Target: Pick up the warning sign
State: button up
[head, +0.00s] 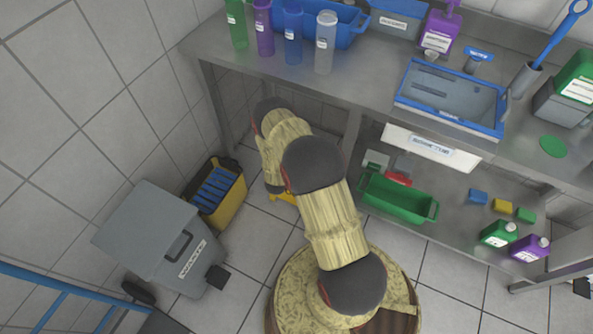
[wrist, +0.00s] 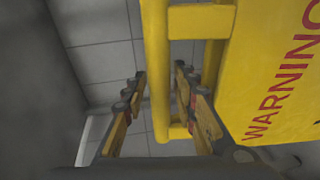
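The yellow warning sign (wrist: 275,85), with red "WARNING" lettering, fills the right side of the wrist view. Its yellow tube frame (wrist: 156,50) runs up and down, with a crossbar near the top. My gripper (wrist: 160,80) is open, one finger on each side of the upright tube, and no clear contact shows. In the head view, a small yellow piece (head: 284,198), probably part of the sign, shows beside my arm near the floor. My arm hides the gripper and most of the sign there.
A yellow bucket with blue contents (head: 217,192) and a grey bin (head: 158,238) stand left of my arm. A steel bench (head: 375,62) with bottles and a blue-rimmed tray is behind. A green tray (head: 398,198) lies on its lower shelf. Some tiled floor is clear.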

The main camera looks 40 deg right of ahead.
jog(key=c, duration=0.6)
grip_shut()
